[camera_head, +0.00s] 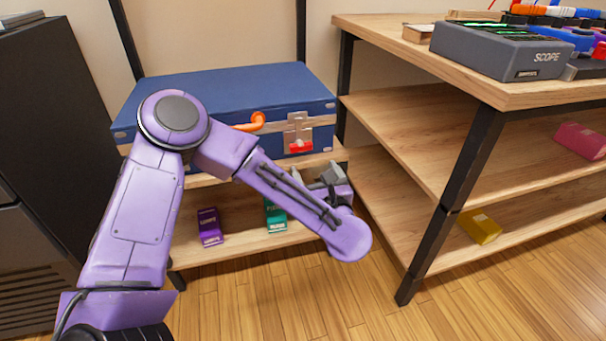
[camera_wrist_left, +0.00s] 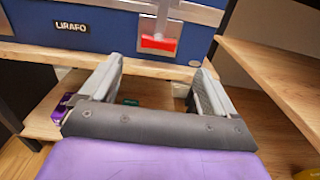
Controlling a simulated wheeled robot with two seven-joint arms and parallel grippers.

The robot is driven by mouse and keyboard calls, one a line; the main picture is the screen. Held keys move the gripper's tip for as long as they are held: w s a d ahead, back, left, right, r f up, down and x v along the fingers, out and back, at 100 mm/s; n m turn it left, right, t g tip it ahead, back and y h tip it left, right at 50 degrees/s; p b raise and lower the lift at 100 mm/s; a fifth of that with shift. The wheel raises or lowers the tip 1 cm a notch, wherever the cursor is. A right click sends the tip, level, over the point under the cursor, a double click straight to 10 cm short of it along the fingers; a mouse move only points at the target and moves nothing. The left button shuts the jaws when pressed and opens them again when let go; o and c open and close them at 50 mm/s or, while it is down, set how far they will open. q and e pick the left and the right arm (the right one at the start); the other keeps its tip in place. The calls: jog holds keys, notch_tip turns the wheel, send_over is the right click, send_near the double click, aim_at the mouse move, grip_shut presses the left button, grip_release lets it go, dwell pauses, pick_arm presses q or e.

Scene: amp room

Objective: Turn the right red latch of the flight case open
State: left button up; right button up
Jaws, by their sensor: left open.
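The blue flight case (camera_head: 240,90) lies closed on a wooden shelf, with an orange handle (camera_head: 251,123) on its front. The right red latch (camera_head: 300,147) sits at the bottom of a metal plate on the case's front right. It also shows in the left wrist view (camera_wrist_left: 158,43), above and beyond the fingertips. My left gripper (camera_head: 327,174) is open and empty, below and slightly right of the latch, apart from it. In the left wrist view its two fingers (camera_wrist_left: 156,75) stand spread apart. The case's left latch is hidden behind my purple arm. My right gripper is not in view.
A wooden table (camera_head: 400,62) with lower shelves stands close on the right, its dark leg (camera_head: 452,185) near my arm. A purple box (camera_head: 209,227) and a green box (camera_head: 275,215) are on the shelf below the case. A dark cabinet (camera_head: 45,110) stands left.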

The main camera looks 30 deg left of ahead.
aim_at(302, 147)
pick_arm(q)
jog(key=b+x, duration=0.2)
jog(key=x, duration=0.7)
jog(key=shift+a, duration=0.25)
jog(key=shift+w+a+r, duration=0.1)
jog(key=shift+w+a, duration=0.3)
jog(key=c, duration=1.1)
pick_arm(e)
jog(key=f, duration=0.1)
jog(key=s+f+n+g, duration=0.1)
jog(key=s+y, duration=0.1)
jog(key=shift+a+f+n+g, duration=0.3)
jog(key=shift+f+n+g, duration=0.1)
